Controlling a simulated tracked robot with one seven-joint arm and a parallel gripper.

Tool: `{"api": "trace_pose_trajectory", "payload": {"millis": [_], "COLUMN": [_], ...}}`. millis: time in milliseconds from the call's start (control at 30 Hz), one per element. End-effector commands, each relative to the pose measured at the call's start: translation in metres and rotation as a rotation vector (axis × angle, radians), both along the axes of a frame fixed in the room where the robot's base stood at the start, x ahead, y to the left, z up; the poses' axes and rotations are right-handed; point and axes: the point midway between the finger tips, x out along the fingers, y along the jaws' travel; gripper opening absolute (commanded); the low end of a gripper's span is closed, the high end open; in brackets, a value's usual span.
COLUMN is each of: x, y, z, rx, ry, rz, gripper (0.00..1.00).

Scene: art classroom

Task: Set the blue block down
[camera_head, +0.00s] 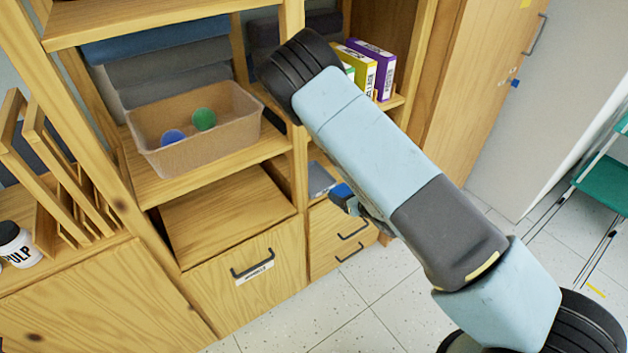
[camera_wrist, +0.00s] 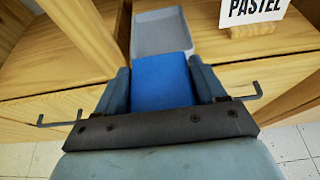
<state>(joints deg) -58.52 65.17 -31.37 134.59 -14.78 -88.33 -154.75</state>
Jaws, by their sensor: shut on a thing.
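The blue block (camera_wrist: 162,80) is between the two fingers of my gripper (camera_wrist: 160,72) in the wrist view. My gripper is shut on it. In the head view the blue block (camera_head: 342,190) is small and partly covered by my gripper and arm. A grey shallow tray (camera_wrist: 160,32) lies just beyond the block on a wooden shelf. It also shows in the head view (camera_head: 320,179), left of the block. I cannot tell whether the block touches the tray or the shelf.
A wooden upright (camera_wrist: 85,35) stands close on the left of my gripper. Drawers (camera_head: 338,238) with handles are below the shelf. A clear bin (camera_head: 205,142) with a blue and a green ball stands on another shelf.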

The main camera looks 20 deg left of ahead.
Motion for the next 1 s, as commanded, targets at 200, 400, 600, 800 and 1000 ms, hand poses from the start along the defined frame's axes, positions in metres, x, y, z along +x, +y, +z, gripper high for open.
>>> {"api": "trace_pose_trajectory", "payload": {"millis": [200,400,600,800,1000], "x": [0.021,0.050,0.078,0.101,0.110], "y": [0.029,0.061,0.094,0.120,0.129], "z": [0.002,0.001,0.001,0.001,0.000], "rx": [0.002,0.002,0.002,0.000,-0.001], "ry": [-0.002,-0.003,-0.002,-0.001,0.000], "rz": [0.007,0.006,0.005,0.004,0.001], "gripper": [0.41,0.41,0.41,0.41,0.41]}}
